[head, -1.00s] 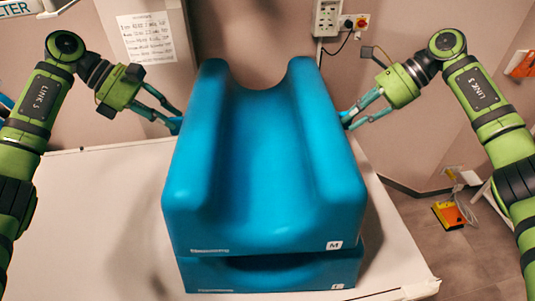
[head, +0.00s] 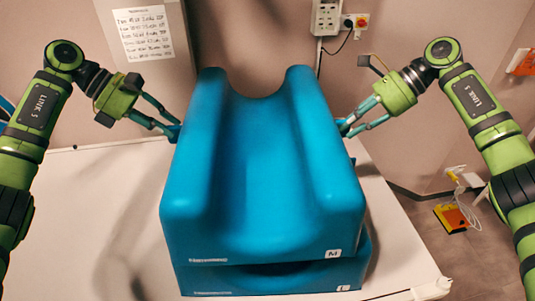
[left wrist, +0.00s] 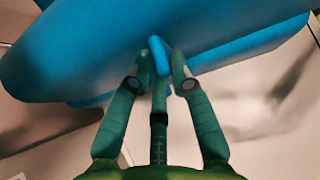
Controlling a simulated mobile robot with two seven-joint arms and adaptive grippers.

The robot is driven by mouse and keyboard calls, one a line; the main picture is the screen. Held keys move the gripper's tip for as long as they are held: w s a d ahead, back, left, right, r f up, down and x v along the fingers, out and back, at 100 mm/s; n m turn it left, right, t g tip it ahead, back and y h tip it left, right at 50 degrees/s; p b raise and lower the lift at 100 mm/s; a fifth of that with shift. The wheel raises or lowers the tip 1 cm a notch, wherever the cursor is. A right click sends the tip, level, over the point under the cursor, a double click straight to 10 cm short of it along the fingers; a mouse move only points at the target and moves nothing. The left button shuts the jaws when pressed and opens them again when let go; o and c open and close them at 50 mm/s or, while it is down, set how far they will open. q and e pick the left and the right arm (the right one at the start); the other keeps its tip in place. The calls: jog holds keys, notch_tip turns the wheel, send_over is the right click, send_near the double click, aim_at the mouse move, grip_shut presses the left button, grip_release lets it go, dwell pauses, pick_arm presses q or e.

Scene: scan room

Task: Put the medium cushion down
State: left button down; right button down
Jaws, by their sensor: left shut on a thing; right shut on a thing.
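The blue medium cushion (head: 262,190), marked M, is a large block with a rounded trough along its top. It is over a second blue cushion (head: 225,282), marked L, whose front shows below it. I cannot tell whether the two touch. My left gripper (head: 176,131) is at the medium cushion's left side; in the left wrist view its fingers (left wrist: 165,60) are shut on a small blue tab of the cushion. My right gripper (head: 346,128) is shut at the cushion's right side, its fingertips partly hidden.
The cushions are over a white table (head: 85,225) with bare room to the left and a narrower strip to the right. A wall with a socket box (head: 327,18) and a printed sheet (head: 144,33) stands behind. An orange-yellow item (head: 455,217) lies on the floor at right.

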pick_arm(q)
jog(key=c, duration=1.1)
grip_release()
jog(key=shift+a, duration=0.1)
pick_arm(e)
jog(key=c, duration=1.1)
grip_release()
jog(key=shift+d+f, duration=0.1)
jog(key=shift+d, duration=0.05)
jog(key=shift+s, duration=0.1)
pick_arm(q)
jog(key=shift+s, duration=0.1)
jog(key=v, duration=0.7)
jog(key=shift+a+r, duration=0.3)
jog(key=shift+r, duration=0.05)
pick_arm(e)
jog(key=v, duration=1.2)
